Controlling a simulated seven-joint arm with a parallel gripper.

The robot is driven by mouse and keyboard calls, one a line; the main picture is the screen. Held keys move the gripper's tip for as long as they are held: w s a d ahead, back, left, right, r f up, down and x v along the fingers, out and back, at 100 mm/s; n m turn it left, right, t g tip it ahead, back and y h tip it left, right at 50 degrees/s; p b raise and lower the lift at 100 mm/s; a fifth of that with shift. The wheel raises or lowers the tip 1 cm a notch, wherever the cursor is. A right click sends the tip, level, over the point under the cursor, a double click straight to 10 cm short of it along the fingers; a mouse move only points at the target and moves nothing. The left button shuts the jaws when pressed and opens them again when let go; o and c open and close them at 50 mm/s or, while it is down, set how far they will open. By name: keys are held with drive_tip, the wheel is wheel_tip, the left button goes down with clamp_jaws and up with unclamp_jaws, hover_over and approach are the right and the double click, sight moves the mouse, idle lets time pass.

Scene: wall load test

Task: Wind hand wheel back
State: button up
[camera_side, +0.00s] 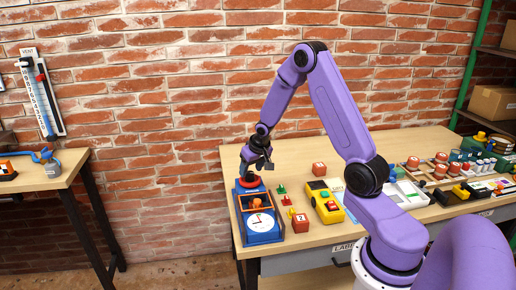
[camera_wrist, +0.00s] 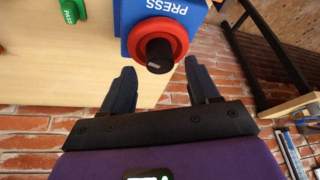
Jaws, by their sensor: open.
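The hand wheel (camera_wrist: 176,32) is a red disc with a dark knob (camera_wrist: 160,54) standing off it, mounted on a blue press (camera_wrist: 128,15) marked "PRESS". In the side view the red wheel (camera_side: 250,181) is at the back end of the blue press (camera_side: 262,239), which has a white dial (camera_side: 260,222) and an orange part inside its frame. My gripper (camera_side: 257,166) is just above the wheel. In the wrist view my gripper (camera_wrist: 160,67) is open, its dark fingers apart on either side of the knob's end. I cannot tell whether they touch it.
Brick wall lies behind. Another bench (camera_side: 40,185) is at the left across a gap.

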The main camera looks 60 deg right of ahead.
drive_tip(key=v, duration=1.5)
drive_tip(key=shift+s+r, duration=0.15)
drive_tip(key=shift+r, duration=0.2)
drive_tip(key=shift+d, duration=0.1)
drive_tip(key=w+d+m+g+y, duration=0.35)
drive_tip(key=d+m+y, duration=0.4)
drive_tip(key=m, duration=1.05)
drive_tip(key=shift+t+h, duration=0.45)
drive_tip(key=shift+h, duration=0.4)
drive_tip(key=x, duration=0.5)
drive_tip(key=d+x, duration=0.1)
drive_tip(key=x, duration=1.1)
drive_tip(key=shift+w+d+f, duration=0.2)
drive_tip(key=shift+w, duration=0.15)
drive_tip(key=c, duration=1)
